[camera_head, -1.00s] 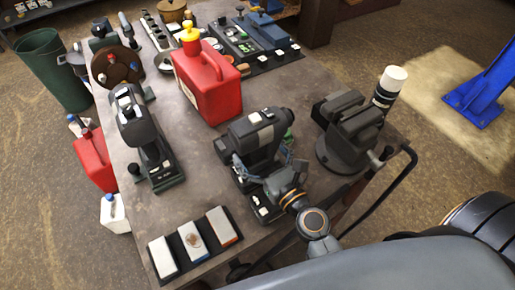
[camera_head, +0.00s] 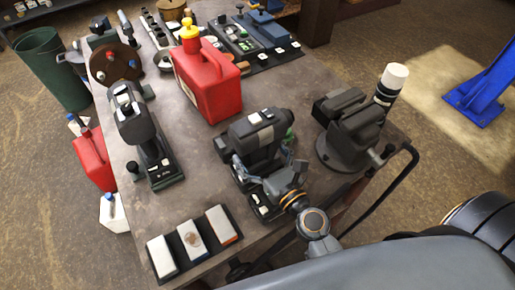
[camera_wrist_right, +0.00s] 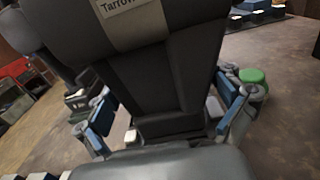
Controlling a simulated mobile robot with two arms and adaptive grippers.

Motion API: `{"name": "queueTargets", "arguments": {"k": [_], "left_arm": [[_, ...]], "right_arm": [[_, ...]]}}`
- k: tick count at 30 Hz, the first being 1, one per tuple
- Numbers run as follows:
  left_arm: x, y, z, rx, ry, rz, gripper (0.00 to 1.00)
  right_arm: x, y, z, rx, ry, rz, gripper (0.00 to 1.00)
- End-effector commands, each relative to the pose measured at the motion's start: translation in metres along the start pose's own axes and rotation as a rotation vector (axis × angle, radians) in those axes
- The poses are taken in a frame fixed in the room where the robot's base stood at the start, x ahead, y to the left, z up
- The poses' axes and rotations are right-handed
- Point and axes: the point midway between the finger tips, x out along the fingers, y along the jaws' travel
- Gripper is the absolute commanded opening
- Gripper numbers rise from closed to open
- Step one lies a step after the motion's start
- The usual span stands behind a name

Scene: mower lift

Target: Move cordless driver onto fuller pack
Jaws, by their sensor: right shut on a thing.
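A dark grey cordless driver (camera_head: 262,138) with white labels stands upright near the table's middle front. My right gripper (camera_head: 268,167) is shut on its handle from the front. In the right wrist view the handle (camera_wrist_right: 150,90) fills the space between two blue-padded fingers. A dark pack-like base (camera_head: 262,206) with white marks shows by the gripper; whether the driver touches it is hidden. A second, similar driver-shaped tool (camera_head: 133,122) stands at the left above a long dark base (camera_head: 163,172). I cannot read charge marks on either base. My left gripper is not in view.
A red fuel can (camera_head: 210,85) stands behind the held driver. A dark vise (camera_head: 350,130) stands close on the right. A tray of sharpening-stone-like blocks (camera_head: 192,240) lies at the front left. Bare tabletop (camera_head: 205,165) lies between the two tools.

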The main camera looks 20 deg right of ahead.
Motion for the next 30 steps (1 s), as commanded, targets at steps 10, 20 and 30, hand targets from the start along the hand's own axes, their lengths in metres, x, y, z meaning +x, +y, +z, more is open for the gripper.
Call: {"name": "queueTargets", "arguments": {"k": [10,20,30], "left_arm": [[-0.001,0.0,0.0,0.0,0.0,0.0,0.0],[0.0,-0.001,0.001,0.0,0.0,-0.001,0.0],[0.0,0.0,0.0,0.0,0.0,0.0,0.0]], "right_arm": [[0.001,0.0,0.004,0.0,-0.008,-0.001,1.0],[-0.008,0.0,0.002,-0.008,-0.007,0.003,1.0],[-0.04,0.0,0.001,-0.009,-0.001,0.005,1.0]]}}
